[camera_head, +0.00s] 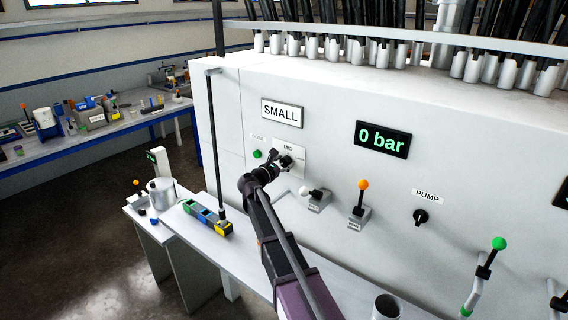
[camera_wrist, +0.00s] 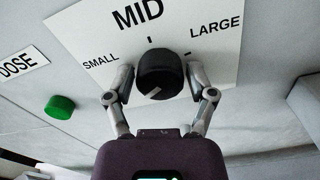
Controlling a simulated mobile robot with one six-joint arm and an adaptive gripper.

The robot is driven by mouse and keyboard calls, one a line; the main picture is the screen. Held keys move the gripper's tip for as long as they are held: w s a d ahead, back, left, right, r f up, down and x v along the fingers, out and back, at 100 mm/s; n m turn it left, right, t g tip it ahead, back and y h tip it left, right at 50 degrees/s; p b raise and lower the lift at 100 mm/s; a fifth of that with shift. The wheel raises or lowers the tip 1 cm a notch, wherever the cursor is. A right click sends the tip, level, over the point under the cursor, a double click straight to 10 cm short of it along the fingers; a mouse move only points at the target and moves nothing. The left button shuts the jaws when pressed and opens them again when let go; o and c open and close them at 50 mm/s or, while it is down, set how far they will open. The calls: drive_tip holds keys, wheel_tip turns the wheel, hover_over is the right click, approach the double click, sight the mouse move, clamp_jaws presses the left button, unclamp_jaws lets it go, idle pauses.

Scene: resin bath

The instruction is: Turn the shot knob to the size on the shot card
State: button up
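The shot card (camera_head: 282,113) on the white machine front reads SMALL. The black shot knob (camera_wrist: 160,75) sits on a white plate (camera_wrist: 95,45) marked SMALL at left, MID at top and LARGE at right. A short white line shows on the knob's lower face; I cannot tell for certain which mark it points to. My gripper (camera_wrist: 159,78) has one finger on each side of the knob, with narrow gaps visible, so it looks open around it. In the head view my gripper (camera_head: 272,167) partly hides the knob and its plate (camera_head: 291,149).
A green DOSE button (camera_wrist: 60,107) is left of the plate. Levers with a white knob (camera_head: 304,191) and an orange knob (camera_head: 363,185) stand to the right. A 0 bar display (camera_head: 383,139) is above. A coloured block strip (camera_head: 207,217) lies on the bench.

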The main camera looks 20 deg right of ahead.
drive_tip(key=c, duration=0.5)
drive_tip(key=shift+c, duration=0.2)
drive_tip(key=shift+m, duration=0.3)
drive_tip(key=m, duration=0.3)
drive_tip(key=shift+s+m, duration=0.1)
drive_tip(key=shift+m, duration=2.1)
drive_tip(key=o, duration=1.1)
drive_tip(key=shift+d+f, duration=0.1)
drive_tip(key=shift+o, duration=0.2)
